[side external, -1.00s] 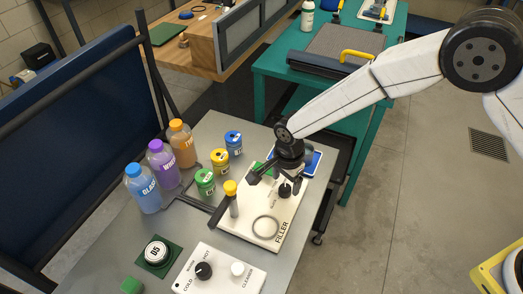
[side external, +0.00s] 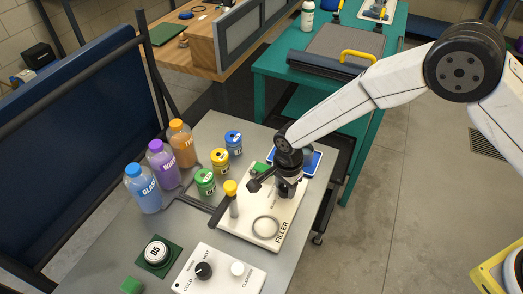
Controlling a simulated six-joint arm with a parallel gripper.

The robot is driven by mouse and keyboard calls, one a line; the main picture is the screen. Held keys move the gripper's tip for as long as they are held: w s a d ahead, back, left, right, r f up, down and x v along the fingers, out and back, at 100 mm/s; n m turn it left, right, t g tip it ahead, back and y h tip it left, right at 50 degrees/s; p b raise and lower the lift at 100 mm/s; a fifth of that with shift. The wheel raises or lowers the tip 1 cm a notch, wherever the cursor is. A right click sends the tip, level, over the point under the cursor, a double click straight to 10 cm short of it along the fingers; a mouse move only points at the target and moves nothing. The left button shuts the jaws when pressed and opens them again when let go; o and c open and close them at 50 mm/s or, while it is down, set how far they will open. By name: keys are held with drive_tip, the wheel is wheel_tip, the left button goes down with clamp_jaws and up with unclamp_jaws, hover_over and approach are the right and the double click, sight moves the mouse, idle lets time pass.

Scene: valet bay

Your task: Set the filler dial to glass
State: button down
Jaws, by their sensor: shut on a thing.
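The filler (side external: 236,222) is a white panel with a ring and the word FILLER at its near end, on the grey table. Its dial sits under my gripper (side external: 284,191) at the panel's far right part. The gripper points down and is shut on the dial, which is mostly hidden by the fingers. The dial's pointer and most of its labels cannot be read. A yellow-topped lever (side external: 231,190) stands at the panel's left side, and a green patch (side external: 261,168) shows behind the gripper.
Blue, purple and orange bottles (side external: 157,160) stand at the table's left. Green, yellow and blue jars (side external: 220,161) stand between them and the filler. A second panel (side external: 222,272) with a black dial lies in front. A round white item (side external: 157,252) sits on a green mat.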

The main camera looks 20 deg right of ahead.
drive_tip(key=shift+n, duration=0.5)
drive_tip(key=n, duration=1.2)
drive_tip(key=shift+n, duration=0.3)
drive_tip(key=n, duration=0.3)
drive_tip(key=shift+n, duration=0.3)
drive_tip(key=n, duration=0.3)
drive_tip(key=shift+n, duration=0.3)
drive_tip(key=n, duration=0.6)
drive_tip(key=shift+n, duration=0.3)
